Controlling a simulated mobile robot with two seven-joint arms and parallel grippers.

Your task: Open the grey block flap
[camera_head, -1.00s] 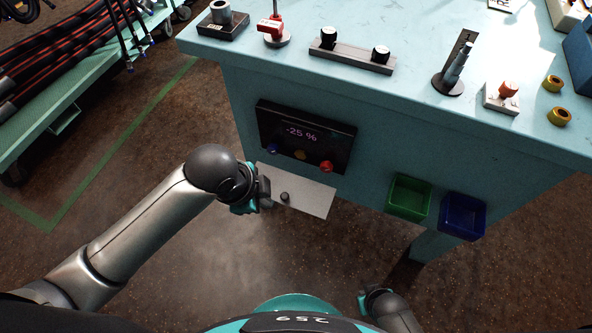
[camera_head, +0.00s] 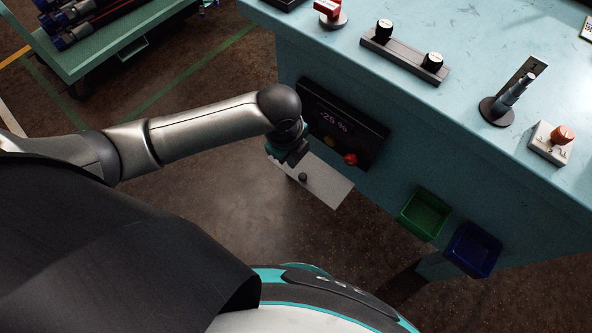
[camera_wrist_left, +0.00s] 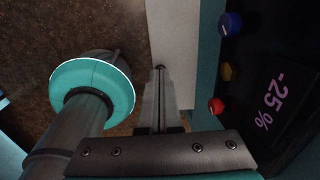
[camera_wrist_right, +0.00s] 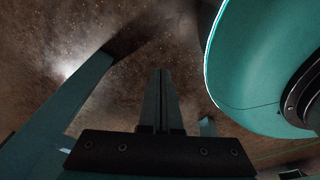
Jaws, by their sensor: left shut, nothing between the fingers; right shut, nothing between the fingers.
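A pale grey flat flap (camera_head: 328,184) with a small dark knob (camera_head: 303,177) sits low at the bench front, below the black display box. I take it for the block flap; how far it stands open I cannot tell. My left gripper (camera_head: 293,158) is shut and empty at the flap's left end, close to the knob. In the left wrist view the shut fingers (camera_wrist_left: 160,72) reach over the flap's edge (camera_wrist_left: 172,35); contact cannot be told. My right gripper (camera_wrist_right: 160,73) is shut and empty over the floor, and out of the head view.
The display box (camera_head: 345,120) with coloured buttons is just above my left gripper. Green (camera_head: 425,212) and blue (camera_head: 472,250) bins hang on the bench front to the right. The bench top (camera_head: 470,95) carries knobs and a lever. The floor left of the flap is clear.

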